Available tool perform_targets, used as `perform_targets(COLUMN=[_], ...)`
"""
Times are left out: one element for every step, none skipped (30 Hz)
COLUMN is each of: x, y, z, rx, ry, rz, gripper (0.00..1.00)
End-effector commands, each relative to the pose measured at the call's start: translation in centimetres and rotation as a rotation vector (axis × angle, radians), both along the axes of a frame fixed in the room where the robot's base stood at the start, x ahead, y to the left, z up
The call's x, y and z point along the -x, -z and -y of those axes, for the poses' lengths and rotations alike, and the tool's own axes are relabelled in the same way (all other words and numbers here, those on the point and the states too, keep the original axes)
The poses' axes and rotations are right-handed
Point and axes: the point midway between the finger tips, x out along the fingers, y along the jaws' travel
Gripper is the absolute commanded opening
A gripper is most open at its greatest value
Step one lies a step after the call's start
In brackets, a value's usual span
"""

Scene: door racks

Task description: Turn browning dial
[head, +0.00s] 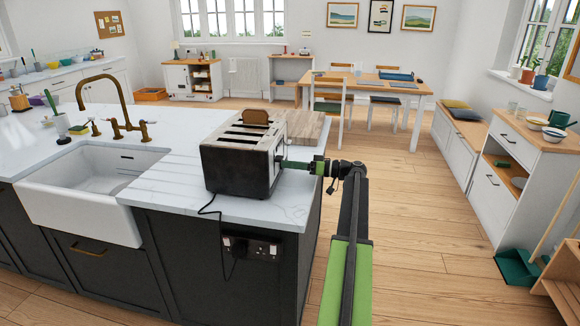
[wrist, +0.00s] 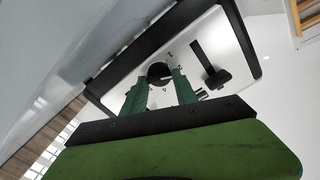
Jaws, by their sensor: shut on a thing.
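A toaster (head: 240,158) with black sides and a worn metal end stands on the corner of the white island counter. A slice of toast (head: 256,117) shows in one of its top slots. In the wrist view, the toaster's metal end panel (wrist: 205,55) carries a round black browning dial (wrist: 159,73) with numbers around it. A black lever (wrist: 212,70) is to the right of the dial. My gripper (head: 284,164) reaches the toaster's right end from the right. In the wrist view, its green fingers (wrist: 160,80) are shut on the dial, one on each side.
A wooden board (head: 305,127) lies behind the toaster on the counter (head: 170,185). A white sink (head: 85,192) with a brass tap is at left.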

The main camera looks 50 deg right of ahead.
Motion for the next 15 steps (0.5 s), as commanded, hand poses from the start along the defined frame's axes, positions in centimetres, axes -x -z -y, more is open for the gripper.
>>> perform_targets(x=[0.00, 0.00, 0.00, 0.01, 0.00, 0.00, 0.00, 0.00, 0.00, -0.01, -0.01, -0.02, -0.02, -0.02, -0.02], y=[-0.08, -0.08, -0.08, -0.09, -0.09, -0.08, -0.08, -0.08, -0.08, -0.08, -0.08, -0.08, -0.09, -0.09, -0.09], z=[0.16, 0.15, 0.15, 0.14, 0.14, 0.13, 0.12, 0.12, 0.12, 0.12, 0.12, 0.11, 0.10, 0.10, 0.10], rx=[0.011, 0.016, 0.023, 0.027, 0.031, 0.035, 0.037, 0.039, 0.039, 0.040, 0.040, 0.040, 0.040, 0.040, 0.040], ry=[0.004, 0.004, 0.004, 0.004, 0.004, 0.004, 0.004, 0.003, 0.003, 0.003, 0.003, 0.003, 0.003, 0.003, 0.003], rz=[0.009, 0.013, 0.017, 0.019, 0.022, 0.024, 0.026, 0.027, 0.028, 0.028, 0.028, 0.028, 0.028, 0.028, 0.028], gripper=[0.00, 0.00, 0.00, 0.00, 0.00, 0.00, 0.00, 0.00, 0.00, 0.00, 0.00, 0.00, 0.00, 0.00, 0.00])
